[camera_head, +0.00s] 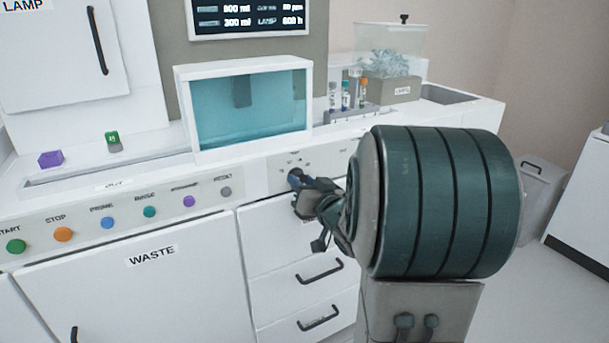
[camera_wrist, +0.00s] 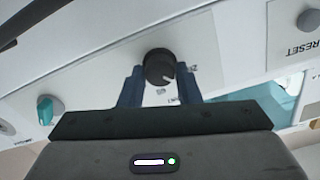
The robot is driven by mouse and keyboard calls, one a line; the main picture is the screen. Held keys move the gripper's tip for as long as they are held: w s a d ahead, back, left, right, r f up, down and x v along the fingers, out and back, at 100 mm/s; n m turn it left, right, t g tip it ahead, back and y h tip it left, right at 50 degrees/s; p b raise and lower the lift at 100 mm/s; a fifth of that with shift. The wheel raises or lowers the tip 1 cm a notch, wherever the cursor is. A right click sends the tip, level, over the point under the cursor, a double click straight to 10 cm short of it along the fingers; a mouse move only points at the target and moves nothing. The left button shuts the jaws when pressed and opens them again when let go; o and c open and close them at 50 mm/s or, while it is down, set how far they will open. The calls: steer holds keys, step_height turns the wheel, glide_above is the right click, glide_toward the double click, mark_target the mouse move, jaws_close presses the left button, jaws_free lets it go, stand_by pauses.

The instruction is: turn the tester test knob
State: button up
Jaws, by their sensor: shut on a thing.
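The test knob (camera_wrist: 158,68) is a round dark knob with a white pointer mark, on the white front panel in the wrist view. The pointer is towards the lower right of that picture. Lettering beside it is upside down and partly covered. My gripper (camera_wrist: 158,78) has its two dark blue fingers on either side of the knob, shut on it. In the head view my gripper (camera_head: 298,182) is against the panel below the glass-fronted tank.
A teal knob (camera_wrist: 46,108) and the grey RESET button (camera_wrist: 307,20) flank it in the wrist view. In the head view, a row of coloured buttons (camera_head: 108,222) lies left of my gripper. Drawers (camera_head: 305,270) are below, a tube rack (camera_head: 350,113) above.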

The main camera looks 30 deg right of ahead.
steer(key=shift+m+p, duration=1.5)
steer(key=shift+m, duration=0.7)
steer(key=o, duration=1)
steer(key=s+b, duration=0.3)
steer(key=s, duration=0.1)
steer(key=s+b, duration=0.3)
steer(key=s, duration=0.2)
steer(key=s+b, duration=0.3)
steer(key=s, duration=0.1)
steer(key=shift+s+d, duration=0.25)
steer(key=shift+s, duration=0.15)
